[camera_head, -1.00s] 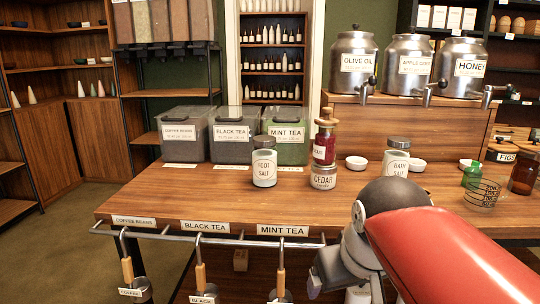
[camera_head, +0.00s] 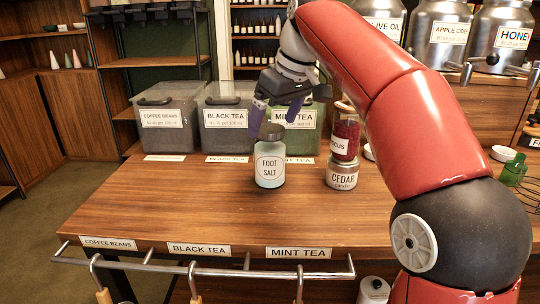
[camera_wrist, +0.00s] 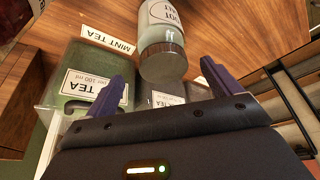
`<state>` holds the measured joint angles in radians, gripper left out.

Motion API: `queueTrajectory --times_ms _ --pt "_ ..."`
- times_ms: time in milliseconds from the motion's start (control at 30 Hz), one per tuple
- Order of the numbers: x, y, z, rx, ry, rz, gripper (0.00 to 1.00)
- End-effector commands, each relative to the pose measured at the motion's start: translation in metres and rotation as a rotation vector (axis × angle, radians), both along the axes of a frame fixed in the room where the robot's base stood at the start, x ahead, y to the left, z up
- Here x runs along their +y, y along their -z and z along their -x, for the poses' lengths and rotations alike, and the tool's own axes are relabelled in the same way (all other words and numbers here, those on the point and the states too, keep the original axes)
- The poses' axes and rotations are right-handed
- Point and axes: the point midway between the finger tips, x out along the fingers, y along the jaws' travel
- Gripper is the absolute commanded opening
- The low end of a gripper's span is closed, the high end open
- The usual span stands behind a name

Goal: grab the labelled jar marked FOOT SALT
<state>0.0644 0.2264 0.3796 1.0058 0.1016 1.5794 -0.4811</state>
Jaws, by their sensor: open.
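The FOOT SALT jar (camera_head: 270,166) stands upright on the wooden table, a pale glass jar with a grey lid and a white label. In the wrist view the jar (camera_wrist: 163,50) appears upside down, beyond and between the two purple fingers. My gripper (camera_head: 274,112) is open, with its fingers above and around the lid's height; I cannot tell if they touch it. In the wrist view my gripper (camera_wrist: 165,82) is empty between its fingers.
A CEDAR jar (camera_head: 342,174) with a red HIBISCUS-like jar (camera_head: 345,138) on top stands close right. Bins of COFFEE BEANS (camera_head: 168,122), BLACK TEA (camera_head: 226,122) and MINT TEA (camera_head: 302,133) stand behind. A rail (camera_head: 205,270) with hanging scoops runs along the front edge. The table's left front is clear.

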Motion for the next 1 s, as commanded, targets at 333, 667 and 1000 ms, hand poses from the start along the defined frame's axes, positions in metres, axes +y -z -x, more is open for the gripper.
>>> queueTrajectory --times_ms 333,667,1000 --pt "0.014 0.046 -0.007 0.000 0.001 0.000 0.90" --pt "0.016 0.049 -0.008 -0.002 0.002 0.000 0.86" --pt "0.015 0.049 -0.008 -0.002 0.002 0.000 0.41"
